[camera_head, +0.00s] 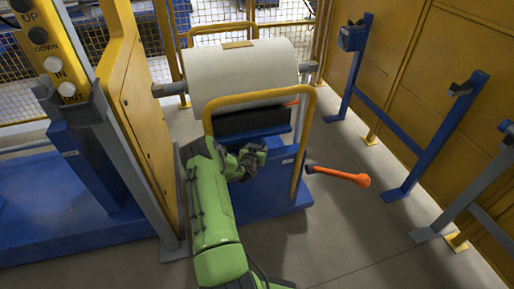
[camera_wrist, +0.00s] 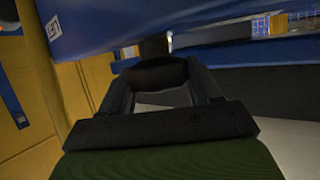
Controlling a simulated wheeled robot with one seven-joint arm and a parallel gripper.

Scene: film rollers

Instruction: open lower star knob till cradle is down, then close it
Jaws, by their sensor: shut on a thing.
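A large white film roll (camera_head: 240,75) lies level on its grey shaft. Just below it is the cradle (camera_head: 250,121), with a black top, on a blue cart (camera_head: 262,190). In the head view my gripper (camera_head: 257,156) is low at the near side of the cart, under the cradle. In the wrist view my gripper (camera_wrist: 160,72) is shut on a dark knob (camera_wrist: 154,46) under a blue panel (camera_wrist: 120,22). The knob's star shape is hard to make out, and in the head view the gripper hides it.
A yellow hoop handle (camera_head: 262,96) rises close to my arm. An orange-ended lever (camera_head: 345,176) sticks out to the right. A yellow panel with a button box (camera_head: 48,50) stands left. Blue stands (camera_head: 432,140) line the yellow right wall. Grey floor between is clear.

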